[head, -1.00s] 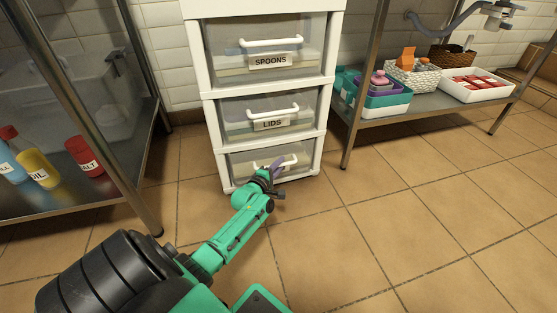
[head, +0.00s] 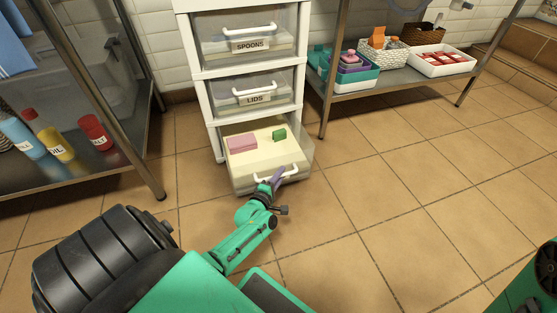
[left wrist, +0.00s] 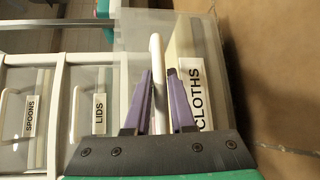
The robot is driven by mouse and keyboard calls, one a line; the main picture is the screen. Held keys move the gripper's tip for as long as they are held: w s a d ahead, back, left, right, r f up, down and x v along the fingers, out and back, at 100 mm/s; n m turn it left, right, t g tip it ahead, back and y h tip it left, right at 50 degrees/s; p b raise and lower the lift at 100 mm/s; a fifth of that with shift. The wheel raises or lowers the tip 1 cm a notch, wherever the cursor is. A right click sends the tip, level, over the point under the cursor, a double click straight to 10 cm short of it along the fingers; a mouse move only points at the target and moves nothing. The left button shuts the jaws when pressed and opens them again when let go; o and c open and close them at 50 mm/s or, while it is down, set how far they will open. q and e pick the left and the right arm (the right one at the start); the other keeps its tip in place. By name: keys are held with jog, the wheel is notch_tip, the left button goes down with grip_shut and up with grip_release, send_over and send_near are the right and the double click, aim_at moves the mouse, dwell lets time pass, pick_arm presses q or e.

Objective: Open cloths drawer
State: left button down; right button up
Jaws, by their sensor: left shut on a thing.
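The cloths drawer (head: 243,184) is the bottom drawer of the white drawer unit (head: 202,92). It stands pulled out, with a pink folded thing (head: 242,143) and a green thing (head: 279,134) inside. Its label (left wrist: 197,93) reads CLOTHS in the left wrist view. My left gripper (head: 276,179) is at the front of this drawer. In the left wrist view, its purple fingers (left wrist: 164,95) are on both sides of the white bar handle (left wrist: 157,60), shut on it. My right gripper is not in view.
The spoons drawer (head: 275,35) and lids drawer (head: 274,99) above are closed. A metal rack with bottles (head: 96,133) stands left; a shelf with baskets (head: 383,52) stands right. The tiled floor in front and to the right is clear.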

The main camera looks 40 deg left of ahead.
pick_arm(q)
jog(key=shift+s+d+f, duration=0.15)
jog(key=shift+s+d, duration=0.35)
jog(key=shift+d, duration=0.15)
jog(key=c, duration=1.1)
grip_release()
jog(key=shift+o, duration=0.2)
